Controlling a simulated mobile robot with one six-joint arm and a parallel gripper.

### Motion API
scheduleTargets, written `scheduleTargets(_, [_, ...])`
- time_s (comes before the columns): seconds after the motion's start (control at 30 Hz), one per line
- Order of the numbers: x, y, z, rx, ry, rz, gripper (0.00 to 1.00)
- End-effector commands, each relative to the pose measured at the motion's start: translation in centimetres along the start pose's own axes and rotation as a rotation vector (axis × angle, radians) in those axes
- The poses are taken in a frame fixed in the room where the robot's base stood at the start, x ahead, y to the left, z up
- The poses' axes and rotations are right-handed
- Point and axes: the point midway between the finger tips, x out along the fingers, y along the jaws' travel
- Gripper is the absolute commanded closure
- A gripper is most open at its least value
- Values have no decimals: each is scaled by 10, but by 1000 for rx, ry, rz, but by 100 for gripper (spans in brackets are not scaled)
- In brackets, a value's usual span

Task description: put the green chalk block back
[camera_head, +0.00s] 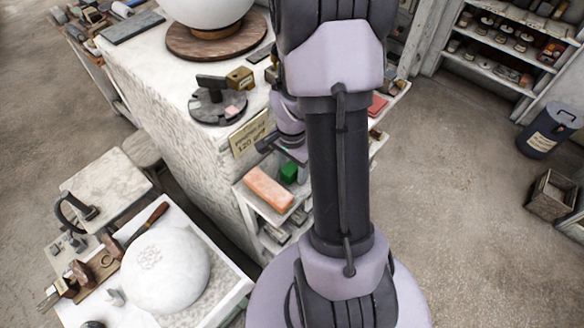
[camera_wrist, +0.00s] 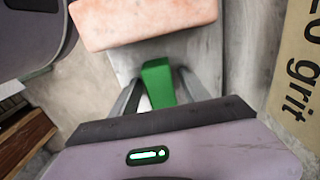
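The green chalk block (camera_head: 289,172) sits on the narrow side shelf (camera_head: 247,197) of the white plaster-topped bench, just behind a salmon-pink block. In the wrist view the green block (camera_wrist: 158,82) stands between the two fingers of my gripper (camera_wrist: 160,78). A narrow gap shows on each side of it, so the fingers look open around it rather than closed on it. The palm hides its near end. In the head view my gripper (camera_head: 284,150) is mostly hidden by my own arm, close above the green block.
The salmon-pink block (camera_head: 269,188) also fills the top of the wrist view (camera_wrist: 145,20). A "120 grit" card (camera_head: 251,134) hangs beside the shelf. A dark round stand (camera_head: 217,106) is on the bench above. A plaster dome (camera_head: 165,270) lies at lower left.

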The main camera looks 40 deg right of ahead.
Motion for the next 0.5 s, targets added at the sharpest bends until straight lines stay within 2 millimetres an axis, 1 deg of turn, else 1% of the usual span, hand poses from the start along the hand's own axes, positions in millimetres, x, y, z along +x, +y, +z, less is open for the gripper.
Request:
scheduleTargets(0.23, [0, 0, 0, 0, 0, 0, 46])
scheduleTargets(0.3, [-5, 0, 0, 0, 0, 0, 46])
scheduleTargets(0.37, [-14, 0, 0, 1, 1, -2, 46])
scheduleTargets(0.47, [-43, -1, -1, 2, 3, -4, 46])
scheduleTargets(0.5, [-56, -1, -1, 0, 3, -4, 46])
